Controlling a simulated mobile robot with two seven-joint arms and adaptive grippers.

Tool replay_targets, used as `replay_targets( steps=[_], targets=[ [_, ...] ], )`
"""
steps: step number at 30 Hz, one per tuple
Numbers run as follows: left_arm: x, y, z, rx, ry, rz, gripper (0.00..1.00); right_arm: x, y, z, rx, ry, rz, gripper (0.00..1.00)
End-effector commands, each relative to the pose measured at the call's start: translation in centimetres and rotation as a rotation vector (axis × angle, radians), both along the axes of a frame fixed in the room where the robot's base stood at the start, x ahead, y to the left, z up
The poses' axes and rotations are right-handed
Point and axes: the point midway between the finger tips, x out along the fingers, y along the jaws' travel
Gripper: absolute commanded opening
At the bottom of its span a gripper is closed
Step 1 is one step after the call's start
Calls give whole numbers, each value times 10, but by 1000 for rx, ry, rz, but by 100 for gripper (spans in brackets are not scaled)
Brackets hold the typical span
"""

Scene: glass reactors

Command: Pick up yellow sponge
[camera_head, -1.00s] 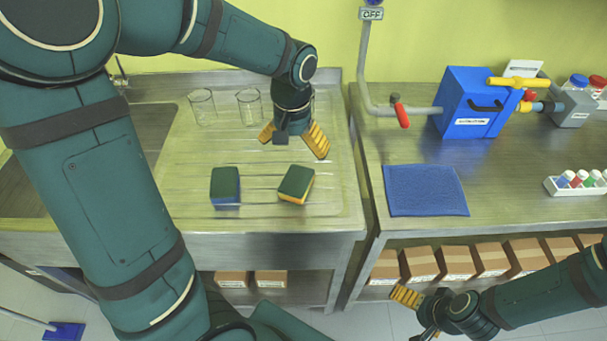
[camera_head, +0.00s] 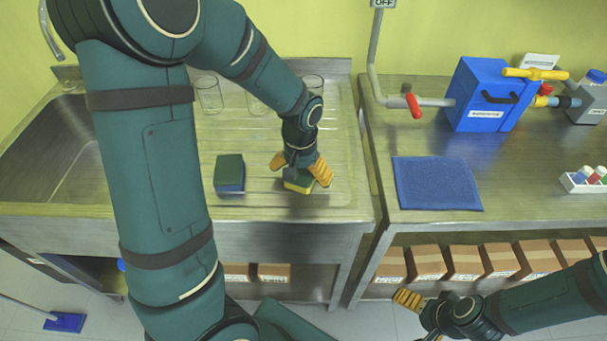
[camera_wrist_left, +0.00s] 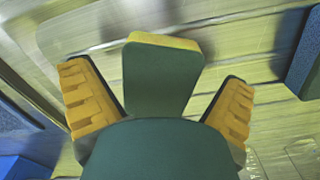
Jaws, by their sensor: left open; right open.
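The yellow sponge (camera_head: 298,186) with a dark green top lies on the ribbed drainboard of the sink. My left gripper (camera_head: 302,172) is open above it and hides part of it in the head view. In the left wrist view the yellow sponge (camera_wrist_left: 160,75) lies between the two spread yellow fingers of my left gripper (camera_wrist_left: 160,100), with gaps on both sides. My right gripper (camera_head: 425,310) is open and empty, low in front of the right counter.
A blue sponge with a green top (camera_head: 229,176) lies left of the yellow one. Glass beakers (camera_head: 209,95) stand behind. A blue cloth (camera_head: 437,183) lies on the right counter, with a blue pump box (camera_head: 486,95) behind it. The sink basin (camera_head: 60,160) is at the left.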

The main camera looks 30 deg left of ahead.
Motion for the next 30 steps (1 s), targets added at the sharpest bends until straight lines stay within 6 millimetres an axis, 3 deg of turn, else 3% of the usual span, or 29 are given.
replay_targets(
  steps=[7,8,9,12,24,30],
  targets=[
    [0,0,-2,0,-1,0,100,0,0,0,0,-1,0,100],
    [0,0,-2,0,-1,0,96,0,0,0,0,-1,0,100],
    [0,0,-2,0,-1,0,82,0,0,0,0,-1,0,100],
    [0,0,-2,0,-1,0,58,0,0,0,0,-1,0,100],
    [0,0,0,0,-2,-1,57,0,0,1,0,-1,0,100],
    [1,-1,28,0,-6,-2,57,-1,0,9,0,2,1,100]
  ],
)
